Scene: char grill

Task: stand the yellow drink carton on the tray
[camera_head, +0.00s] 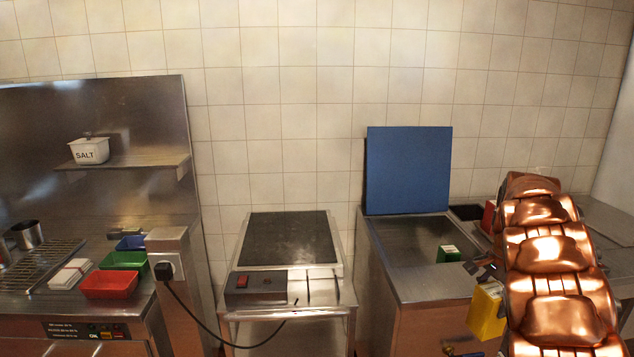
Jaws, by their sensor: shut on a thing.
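The yellow drink carton (487,312) is at the lower right, in front of the right steel counter. My gripper (483,274) is at the carton's upper end and shut on it, with my copper-coloured arm covering part of the view to the right. The carton hangs roughly upright, slightly tilted. Small red (110,284), green (124,260) and blue (131,242) trays lie on the left counter, far from my gripper. A dark shallow tray-like thing (465,212) is at the back right. I cannot tell which is the task's tray.
A red item (489,216) is partly hidden by my arm. A flat grill (286,240) with a hanging cable is in the middle.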

